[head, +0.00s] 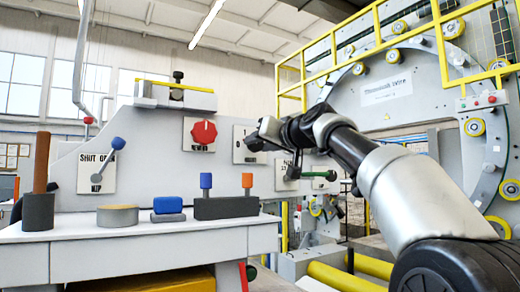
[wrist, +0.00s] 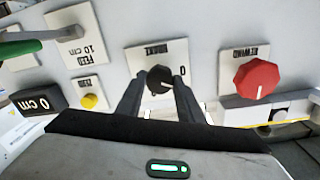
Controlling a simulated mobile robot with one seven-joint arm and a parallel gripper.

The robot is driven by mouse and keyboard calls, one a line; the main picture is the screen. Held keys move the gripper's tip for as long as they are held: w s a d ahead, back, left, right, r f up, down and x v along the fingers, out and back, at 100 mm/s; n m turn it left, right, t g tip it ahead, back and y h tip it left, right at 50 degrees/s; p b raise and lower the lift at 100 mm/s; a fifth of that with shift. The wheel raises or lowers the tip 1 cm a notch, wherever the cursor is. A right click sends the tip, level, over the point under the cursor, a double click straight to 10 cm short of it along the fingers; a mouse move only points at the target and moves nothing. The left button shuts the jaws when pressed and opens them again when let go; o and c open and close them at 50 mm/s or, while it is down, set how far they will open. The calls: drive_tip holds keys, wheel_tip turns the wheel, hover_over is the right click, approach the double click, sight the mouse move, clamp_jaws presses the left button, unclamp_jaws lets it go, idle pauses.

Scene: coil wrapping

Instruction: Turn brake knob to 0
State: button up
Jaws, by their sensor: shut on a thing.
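The brake knob (wrist: 159,77) is a small black knob on a pale plate (wrist: 155,53), which reads upside down as BRAKE in the wrist view. A 0 is printed on the plate to the right of the knob there. My gripper (wrist: 161,82) has one finger on each side of the knob, shut on it. The knob's pointer is hidden or too small to read. In the head view my gripper (head: 257,136) is at the brake plate (head: 240,152), covering the knob; a 1 shows at the plate's upper left.
A red rewind knob (wrist: 257,78) is close beside the brake plate, also in the head view (head: 204,132). On the other side are a green lever (wrist: 20,49), a yellow button (wrist: 90,101) and a 0 cm display (wrist: 38,101). A bench (head: 130,236) with blocks stands at the left.

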drive_tip(key=n+b, duration=0.1)
drive_tip(key=n, duration=0.4)
drive_tip(key=shift+f, duration=0.1)
drive_tip(key=shift+n+b, duration=0.3)
idle(0.4)
drive_tip(key=o, duration=1.1)
drive_tip(key=shift+c, duration=0.2)
drive_tip(key=shift+s+d+b, duration=0.3)
drive_tip(key=shift+s+b, duration=0.05)
drive_tip(key=b+v, duration=0.4)
drive_tip(key=v, duration=1.2)
drive_tip(key=shift+s+f, duration=0.15)
drive_tip(key=shift+s, duration=0.1)
